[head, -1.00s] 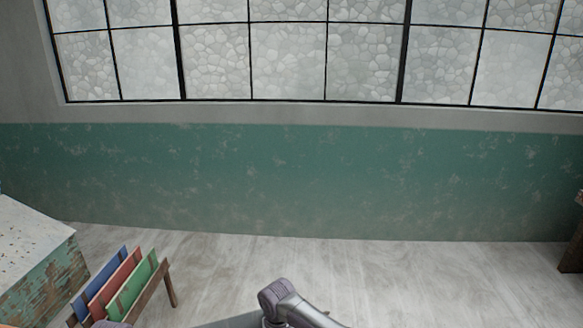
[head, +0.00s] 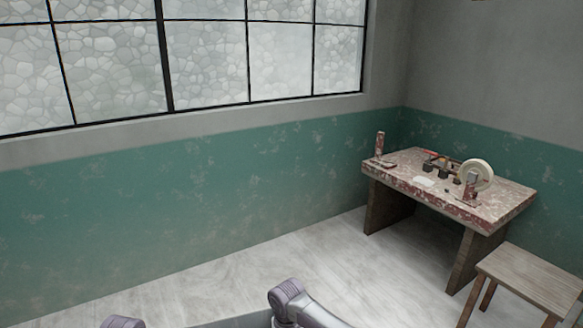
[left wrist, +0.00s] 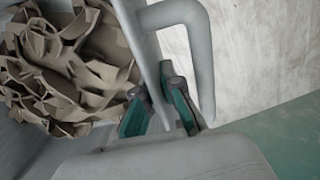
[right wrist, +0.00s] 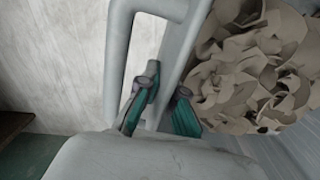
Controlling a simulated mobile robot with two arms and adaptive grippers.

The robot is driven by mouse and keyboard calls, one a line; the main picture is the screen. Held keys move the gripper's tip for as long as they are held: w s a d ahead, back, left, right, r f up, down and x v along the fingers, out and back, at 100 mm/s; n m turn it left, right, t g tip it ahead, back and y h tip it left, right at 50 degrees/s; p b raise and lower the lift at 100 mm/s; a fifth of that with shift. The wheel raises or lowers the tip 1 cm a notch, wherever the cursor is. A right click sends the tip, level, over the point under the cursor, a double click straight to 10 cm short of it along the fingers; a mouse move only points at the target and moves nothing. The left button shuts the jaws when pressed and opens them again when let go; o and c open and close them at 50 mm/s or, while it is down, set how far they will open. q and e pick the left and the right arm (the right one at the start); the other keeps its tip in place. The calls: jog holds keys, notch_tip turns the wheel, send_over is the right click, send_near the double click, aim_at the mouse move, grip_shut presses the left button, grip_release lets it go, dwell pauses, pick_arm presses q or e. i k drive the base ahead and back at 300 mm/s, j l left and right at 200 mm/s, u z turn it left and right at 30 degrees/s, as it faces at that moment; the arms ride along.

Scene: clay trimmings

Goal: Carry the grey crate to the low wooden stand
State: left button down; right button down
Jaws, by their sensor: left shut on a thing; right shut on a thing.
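The grey crate (head: 240,321) shows only as a strip at the bottom of the head view, between my arms. In the left wrist view the crate's wall and handle (left wrist: 204,50) are close up, and curled clay trimmings (left wrist: 65,75) fill the crate. A low wooden stand (head: 530,278) with a plank top and thin legs stands at the lower right of the head view, apart from the crate.
A heavy table (head: 410,180) with a worn red top stands in the corner behind the stand, carrying a wheel-like tape roll (head: 478,172) and small tools. A green and grey wall (head: 180,215) runs along the left. Pale floor (head: 210,290) before it is clear.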

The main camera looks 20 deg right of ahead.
aim_at(531, 273)
jog(key=i+l+z, duration=0.25)
jog(key=l+z, duration=0.15)
jog(key=i+l+z, duration=0.8)
jog(key=i+z, duration=0.75)
jog(key=z, duration=0.15)
jog(key=i+j+z, duration=0.3)
jog(key=z, duration=0.15)
jog(key=i, duration=0.05)
